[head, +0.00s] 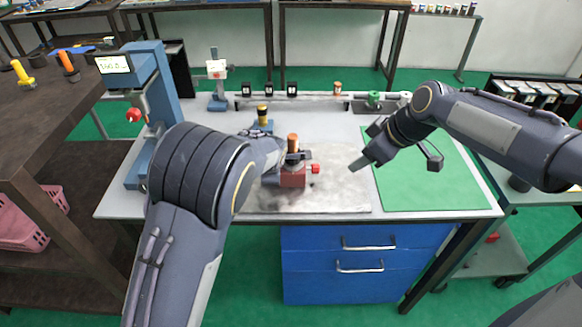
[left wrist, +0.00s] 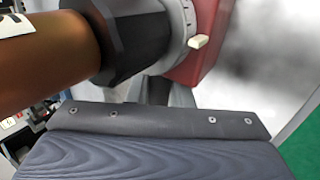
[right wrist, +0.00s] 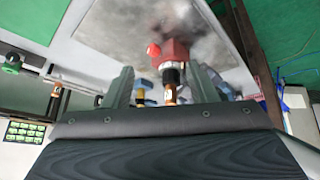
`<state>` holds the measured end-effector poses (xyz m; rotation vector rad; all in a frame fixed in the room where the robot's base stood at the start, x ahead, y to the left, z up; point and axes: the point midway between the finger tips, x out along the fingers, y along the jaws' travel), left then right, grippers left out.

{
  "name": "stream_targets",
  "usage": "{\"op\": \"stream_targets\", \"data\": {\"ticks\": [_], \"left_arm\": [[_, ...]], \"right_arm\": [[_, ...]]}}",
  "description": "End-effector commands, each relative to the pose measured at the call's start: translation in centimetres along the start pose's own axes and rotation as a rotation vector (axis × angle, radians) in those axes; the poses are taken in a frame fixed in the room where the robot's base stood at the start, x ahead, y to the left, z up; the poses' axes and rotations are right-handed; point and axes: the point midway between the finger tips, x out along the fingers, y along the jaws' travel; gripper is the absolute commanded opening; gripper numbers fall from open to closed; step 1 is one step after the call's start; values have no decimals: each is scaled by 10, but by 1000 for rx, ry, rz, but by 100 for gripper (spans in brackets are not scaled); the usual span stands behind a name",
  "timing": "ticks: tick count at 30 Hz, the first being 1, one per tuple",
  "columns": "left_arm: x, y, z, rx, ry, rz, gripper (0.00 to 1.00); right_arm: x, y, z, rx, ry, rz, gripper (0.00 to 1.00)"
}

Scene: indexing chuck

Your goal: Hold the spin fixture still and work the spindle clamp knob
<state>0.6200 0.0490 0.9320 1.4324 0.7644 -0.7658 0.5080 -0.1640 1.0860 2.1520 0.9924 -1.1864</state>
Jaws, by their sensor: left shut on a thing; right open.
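The spin fixture (head: 292,178) has a red body, a black collar and an upright copper-coloured piece; it stands on the grey metal plate. A small red knob (head: 315,169) sticks out of its right side and also shows in the right wrist view (right wrist: 153,50). My left gripper (head: 272,177) is shut on the fixture from the left; its fingers are largely hidden. The left wrist view shows the black collar (left wrist: 125,35), a graduated ring and a pale tab close up. My right gripper (head: 358,164) is open and empty, right of the knob and apart from it.
The grey plate (head: 340,195) lies on the bench beside a green mat (head: 430,180). A blue press (head: 155,90) with a display stands at the left. A yellow-and-black piece (head: 263,115) stands behind the fixture. A rail (head: 315,97) with small parts runs along the back.

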Motion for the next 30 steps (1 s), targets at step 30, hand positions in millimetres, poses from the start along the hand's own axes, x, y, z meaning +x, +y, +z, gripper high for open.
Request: {"op": "stream_targets", "data": {"ticks": [30], "left_arm": [[1, -2, 0, 1, 1, -4, 0]], "right_arm": [[-74, -92, 99, 1377, 99, 18, 52]]}}
